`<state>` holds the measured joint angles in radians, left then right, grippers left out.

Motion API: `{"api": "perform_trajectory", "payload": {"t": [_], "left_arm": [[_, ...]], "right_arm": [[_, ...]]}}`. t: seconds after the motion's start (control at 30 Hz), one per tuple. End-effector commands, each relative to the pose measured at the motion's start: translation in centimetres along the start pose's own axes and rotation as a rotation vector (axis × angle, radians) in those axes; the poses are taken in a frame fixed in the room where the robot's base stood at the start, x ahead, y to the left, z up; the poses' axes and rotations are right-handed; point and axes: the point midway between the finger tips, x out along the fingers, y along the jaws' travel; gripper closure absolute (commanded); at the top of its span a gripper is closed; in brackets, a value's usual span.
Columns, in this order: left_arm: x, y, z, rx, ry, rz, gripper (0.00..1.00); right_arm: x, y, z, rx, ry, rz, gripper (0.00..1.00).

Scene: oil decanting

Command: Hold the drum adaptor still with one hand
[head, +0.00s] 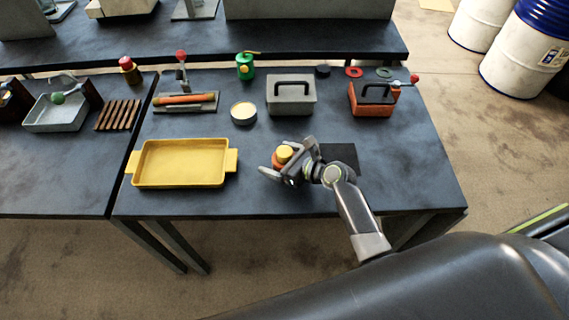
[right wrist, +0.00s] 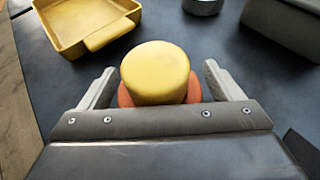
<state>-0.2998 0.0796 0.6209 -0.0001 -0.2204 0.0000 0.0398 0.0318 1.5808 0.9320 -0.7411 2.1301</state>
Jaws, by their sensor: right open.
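What looks like the drum adaptor, a small round piece with a yellow top (head: 285,152) and an orange-red base (head: 278,162), stands on the dark table right of the yellow tray. In the right wrist view its yellow top (right wrist: 155,72) is between the two fingers, with the orange base (right wrist: 193,92) below. My right gripper (head: 284,164) is open around it, one finger on each side. In the right wrist view a gap shows between each finger and the piece. The lower part of the base is hidden by the gripper. My left gripper is not in view.
The yellow tray (head: 140,165) lies to the left. A round tin (head: 243,113), a grey toolbox (head: 291,98) and an orange-red box (head: 368,103) stand farther back. A dark mat (head: 343,155) lies beside my wrist. The table's right side is clear.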

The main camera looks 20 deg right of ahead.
Motion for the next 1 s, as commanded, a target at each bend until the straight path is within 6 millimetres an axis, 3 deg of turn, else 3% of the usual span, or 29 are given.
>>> {"api": "perform_trajectory", "payload": {"t": [0.07,0.5,0.77,1.0], "left_arm": [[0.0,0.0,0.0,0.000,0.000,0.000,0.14],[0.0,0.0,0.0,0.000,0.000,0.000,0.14],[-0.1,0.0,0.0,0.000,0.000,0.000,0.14],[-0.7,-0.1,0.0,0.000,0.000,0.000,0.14]], "right_arm": [[0.0,0.0,0.0,0.000,0.000,0.000,0.15],[-0.1,0.0,0.0,0.001,0.000,0.000,0.73],[-0.1,0.0,0.3,0.000,-0.003,0.000,0.75],[-1.4,0.0,3.4,-0.005,-0.007,0.000,0.75]]}}
